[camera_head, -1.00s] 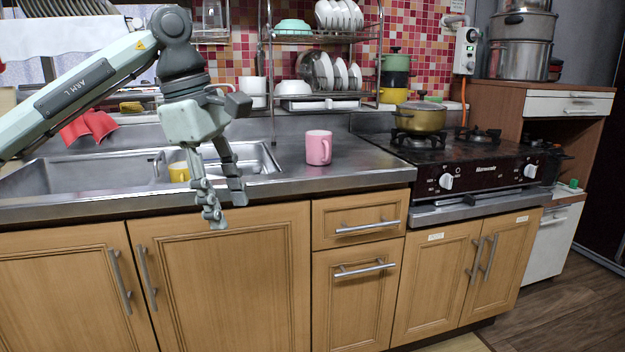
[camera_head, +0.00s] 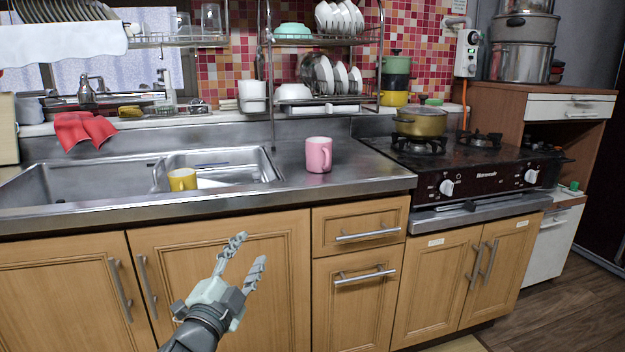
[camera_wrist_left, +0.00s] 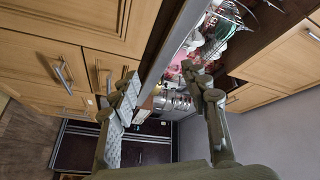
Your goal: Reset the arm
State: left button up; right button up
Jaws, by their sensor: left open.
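My left gripper (camera_head: 248,256) is low in the head view, in front of the cabinet doors and below the counter's front edge. Its two fingers are spread apart, with nothing between them. In the left wrist view the open fingers (camera_wrist_left: 165,85) frame the counter edge and objects farther off. My right gripper is not in view.
A pink mug (camera_head: 318,155) stands on the counter right of the sink. A yellow mug (camera_head: 182,180) is in the sink (camera_head: 90,180). A pot (camera_head: 421,119) sits on the stove (camera_head: 480,178). Wooden cabinet doors (camera_head: 228,290) with metal handles stand behind my left gripper.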

pick_arm(q)
jog(key=s+a+f+n+g+y, duration=0.2)
jog(key=s+a+f+n+g, duration=0.15)
jog(key=f, duration=0.35)
jog(key=s+a+f+n+g+y, duration=0.2)
jog(key=s+a+f, duration=0.15)
jog(key=f, duration=0.45)
jog(key=s+a+f+n+g+y, duration=0.2)
jog(key=s+a+f+n, duration=0.1)
jog(key=s+f, duration=0.3)
jog(key=s+a+f+n+g, duration=0.2)
jog(key=s+f+g, duration=0.2)
jog(key=s+f, duration=0.3)
jog(key=s+a+f+n+g+p, duration=0.1)
jog(key=s+f+g, duration=0.3)
jog(key=s, duration=1)
notch_tip(320, 180, down, 4)
jog(key=shift+a+r+n, duration=0.25)
jog(key=shift+a+n, duration=0.3)
jog(key=shift+n, duration=0.2)
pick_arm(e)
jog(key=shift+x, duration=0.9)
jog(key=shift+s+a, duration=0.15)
